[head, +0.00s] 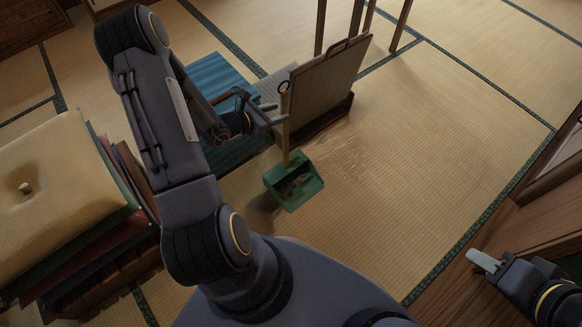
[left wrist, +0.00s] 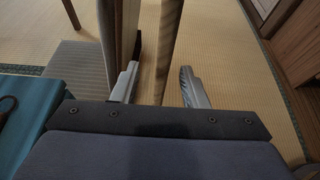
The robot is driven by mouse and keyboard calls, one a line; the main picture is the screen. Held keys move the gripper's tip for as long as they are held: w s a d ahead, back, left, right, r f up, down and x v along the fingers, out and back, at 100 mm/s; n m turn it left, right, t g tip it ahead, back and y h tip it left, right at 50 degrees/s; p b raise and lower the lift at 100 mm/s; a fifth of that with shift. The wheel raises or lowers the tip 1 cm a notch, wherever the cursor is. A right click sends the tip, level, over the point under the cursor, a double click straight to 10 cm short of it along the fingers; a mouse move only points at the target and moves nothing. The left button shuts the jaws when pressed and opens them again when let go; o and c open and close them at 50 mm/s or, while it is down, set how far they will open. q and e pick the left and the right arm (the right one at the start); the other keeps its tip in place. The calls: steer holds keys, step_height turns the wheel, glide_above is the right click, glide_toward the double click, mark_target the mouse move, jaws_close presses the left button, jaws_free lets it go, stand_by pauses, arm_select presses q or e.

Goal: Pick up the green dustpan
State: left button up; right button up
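The green dustpan (head: 294,186) sits on the tatami in the head view, its pan holding some brownish matter. Its upright wooden handle (head: 285,130) rises to a ring at the top. My left gripper (head: 273,117) is at the upper part of the handle. In the left wrist view, the handle (left wrist: 167,45) stands between the two open fingers of the left gripper (left wrist: 160,87), with a gap showing on each side. The pan is hidden in that view. My right gripper (head: 484,261) is at the lower right, far from the dustpan; its finger gap is not clear.
A framed panel (head: 325,85) stands close behind the handle; its edge shows beside the left finger. A blue cloth (head: 215,80) lies to the left. Stacked cushions (head: 60,170) stand far left. Wooden furniture (head: 545,215) is at right.

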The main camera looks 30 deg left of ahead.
mark_target(288, 111)
arm_select(q)
steer(key=b+x, duration=0.1)
steer(key=x, duration=0.1)
steer(key=b+x, duration=0.1)
steer(key=x, duration=0.2)
steer(key=shift+d+f, duration=0.2)
steer(key=shift+f, duration=0.1)
steer(key=shift+w, duration=0.1)
steer(key=shift+r, duration=0.1)
jaws_close()
